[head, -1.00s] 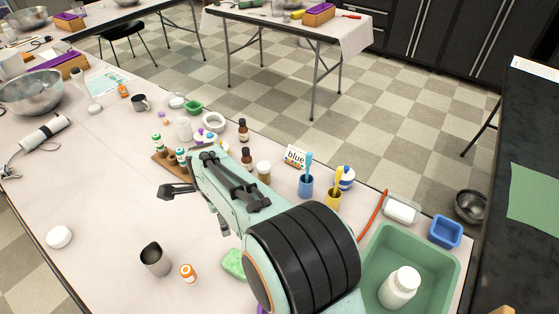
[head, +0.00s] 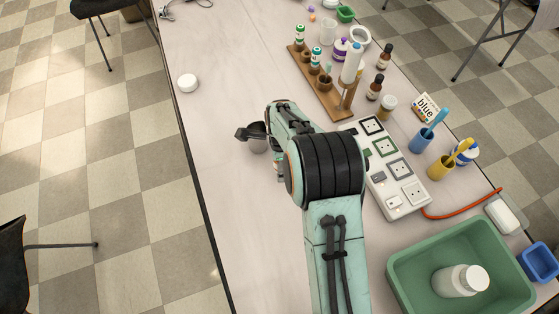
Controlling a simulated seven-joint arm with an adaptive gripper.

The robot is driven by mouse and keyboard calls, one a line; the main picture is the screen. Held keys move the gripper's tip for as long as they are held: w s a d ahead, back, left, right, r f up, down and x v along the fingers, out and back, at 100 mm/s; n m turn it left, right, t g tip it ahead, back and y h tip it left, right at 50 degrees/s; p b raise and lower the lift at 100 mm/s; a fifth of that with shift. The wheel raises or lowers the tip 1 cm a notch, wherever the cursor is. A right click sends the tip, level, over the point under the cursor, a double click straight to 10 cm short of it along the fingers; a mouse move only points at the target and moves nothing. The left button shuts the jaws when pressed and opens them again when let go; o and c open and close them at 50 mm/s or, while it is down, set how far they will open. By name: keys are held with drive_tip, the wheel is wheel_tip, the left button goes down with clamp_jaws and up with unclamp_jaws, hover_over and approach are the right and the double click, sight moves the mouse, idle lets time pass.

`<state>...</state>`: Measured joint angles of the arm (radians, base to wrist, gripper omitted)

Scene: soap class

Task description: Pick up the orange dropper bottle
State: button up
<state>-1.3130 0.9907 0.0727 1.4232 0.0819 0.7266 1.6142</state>
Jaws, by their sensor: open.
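No orange dropper bottle can be made out in the current head view; the area under and behind my arm is hidden. Two dark amber bottles with black caps (head: 384,57) (head: 375,87) stand on the table, right of the wooden rack. My gripper (head: 246,133) is low over the left-middle of the table, mostly hidden behind my own arm. One dark finger shows, pointing left, and the gripper is open.
A power strip (head: 385,170) lies right of my arm. A wooden rack (head: 330,97) with small bottles stands behind. A green bin (head: 400,262) holding a white bottle is at front right. A white round object (head: 187,83) sits near the left edge. The table left of my gripper is clear.

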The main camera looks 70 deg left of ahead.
drive_tip(key=c, duration=1.1)
drive_tip(key=shift+o, duration=0.2)
